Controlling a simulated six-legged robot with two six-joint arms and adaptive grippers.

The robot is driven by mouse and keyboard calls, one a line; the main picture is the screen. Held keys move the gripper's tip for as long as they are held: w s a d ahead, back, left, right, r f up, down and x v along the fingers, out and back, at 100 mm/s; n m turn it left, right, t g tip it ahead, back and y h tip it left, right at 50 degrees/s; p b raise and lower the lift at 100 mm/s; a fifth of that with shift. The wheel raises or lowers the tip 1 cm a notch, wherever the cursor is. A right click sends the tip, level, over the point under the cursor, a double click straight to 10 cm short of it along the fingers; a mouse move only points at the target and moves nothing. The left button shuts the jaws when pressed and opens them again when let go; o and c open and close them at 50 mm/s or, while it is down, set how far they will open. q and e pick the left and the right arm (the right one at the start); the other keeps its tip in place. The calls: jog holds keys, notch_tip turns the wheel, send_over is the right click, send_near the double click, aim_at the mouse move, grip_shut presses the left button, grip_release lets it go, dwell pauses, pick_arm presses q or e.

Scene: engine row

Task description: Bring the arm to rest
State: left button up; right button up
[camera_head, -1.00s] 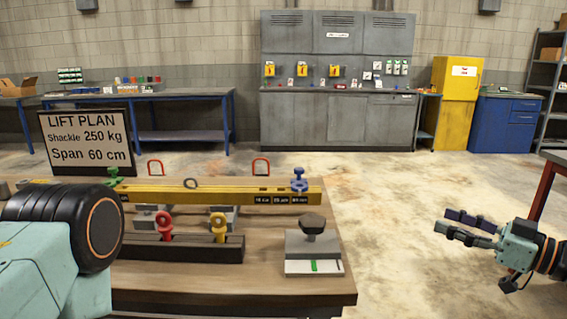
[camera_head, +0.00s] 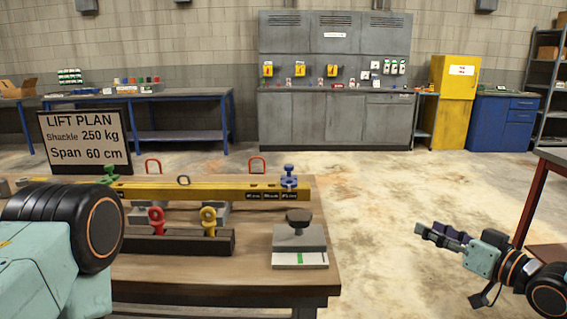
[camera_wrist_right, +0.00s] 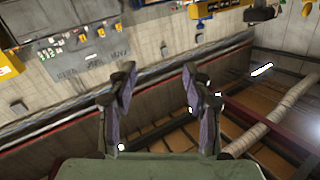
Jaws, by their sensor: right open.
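My right gripper (camera_head: 444,235) is at the right of the head view, over bare floor and clear of the wooden bench. It is open and empty. In the right wrist view its two fingers (camera_wrist_right: 160,95) stand apart with nothing between them. A teal and black part of my own arm fills the lower left of the head view. My left gripper does not show.
The wooden bench (camera_head: 255,276) holds a yellow beam (camera_head: 215,190), red and yellow eye bolts (camera_head: 209,220) in a dark block, and a grey block with a black knob (camera_head: 300,240). A red-legged table (camera_head: 530,205) stands at the right edge. Open floor lies between them.

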jog(key=s+a+f+m+g+h, duration=0.2)
jog(key=s+a+f+g, duration=0.15)
jog(key=s+f, duration=0.45)
jog(key=s+a+f+m+g+h, duration=0.2)
jog(key=s+a+f+g, duration=0.15)
jog(key=f, duration=0.75)
jog(key=s+a+f+g+h, duration=0.1)
jog(key=s+f+g, duration=0.3)
jog(key=s, duration=1)
jog(key=s+a+f+g+h, duration=0.1)
jog(key=s+f+g, duration=0.3)
jog(key=s+f, duration=0.5)
jog(key=s+h, duration=0.1)
jog(key=s, duration=0.4)
jog(key=shift+s+n+h, duration=0.25)
jog(key=shift+n+h, duration=0.15)
